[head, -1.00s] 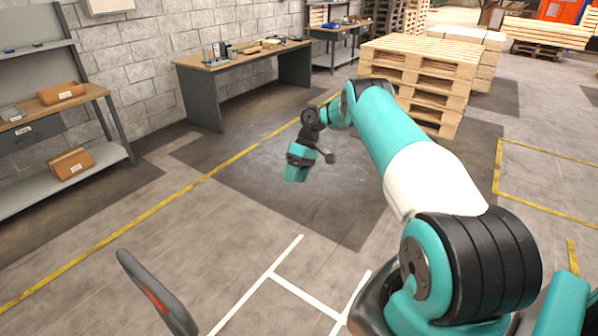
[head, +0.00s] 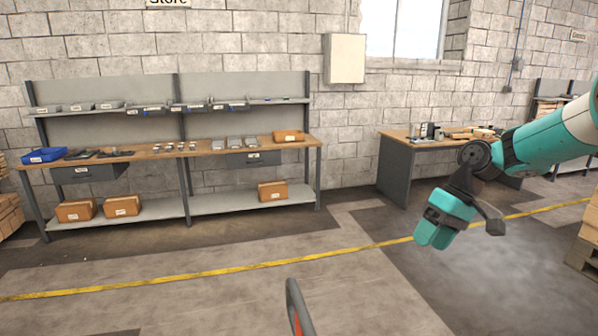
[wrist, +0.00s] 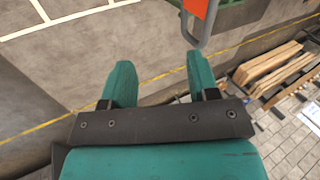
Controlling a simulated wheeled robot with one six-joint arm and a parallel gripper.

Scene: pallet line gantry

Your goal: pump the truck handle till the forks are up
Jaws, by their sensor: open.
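The truck handle (head: 297,310) shows at the bottom edge of the head view as a grey loop with a red-orange part inside. In the wrist view the handle (wrist: 188,36) hangs in from the top edge, near the tip of the right finger. My gripper (head: 432,240) is to the right of the handle in the head view. Its two teal fingers (wrist: 160,72) are apart with nothing between them. I cannot tell how far the handle is from the fingers. The truck's body and forks are not in view.
A shelved bench (head: 200,150) with boxes and small parts stands along the block wall. A second table (head: 397,165) stands right of it. A yellow floor line (head: 230,269) crosses the floor. Stacked wood (wrist: 268,68) shows in the wrist view. The floor before the benches is clear.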

